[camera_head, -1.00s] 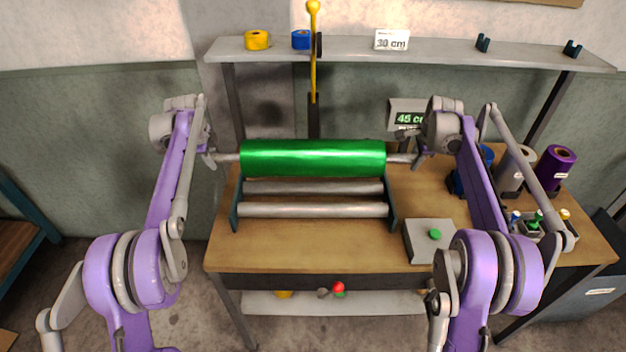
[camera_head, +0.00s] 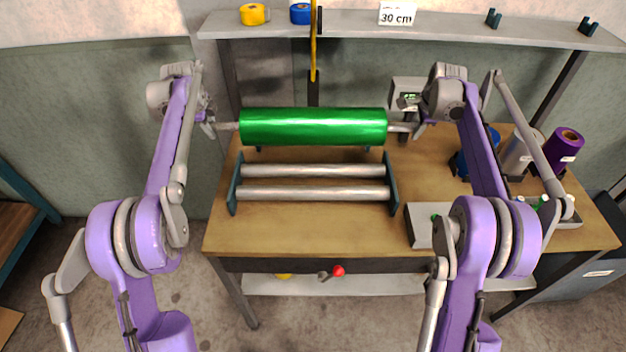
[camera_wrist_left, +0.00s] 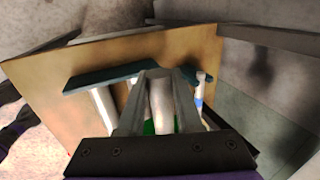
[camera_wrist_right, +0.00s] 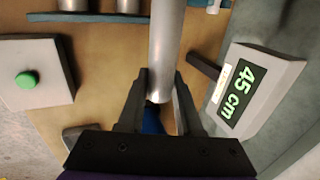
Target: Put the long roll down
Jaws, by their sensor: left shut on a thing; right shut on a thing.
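The long green foil roll (camera_head: 313,127) is held level by its bare core ends, behind and above the roller stand (camera_head: 232,192). My left gripper (camera_head: 216,125) is shut on the roll's left core end; the grey core also shows between its fingers in the left wrist view (camera_wrist_left: 161,103). My right gripper (camera_head: 413,128) is shut on the right core end, seen between its fingers in the right wrist view (camera_wrist_right: 163,70). The stand's two grey rollers (camera_head: 313,193) are bare. Whether the roll touches anything at the back is hard to tell.
A grey box with a green button (camera_head: 422,228) stands right of the stand. A "45 cm" display (camera_wrist_right: 240,95) stands behind at right. A purple roll (camera_head: 566,148) and other upright rolls are on the right. The table front (camera_head: 300,235) is clear.

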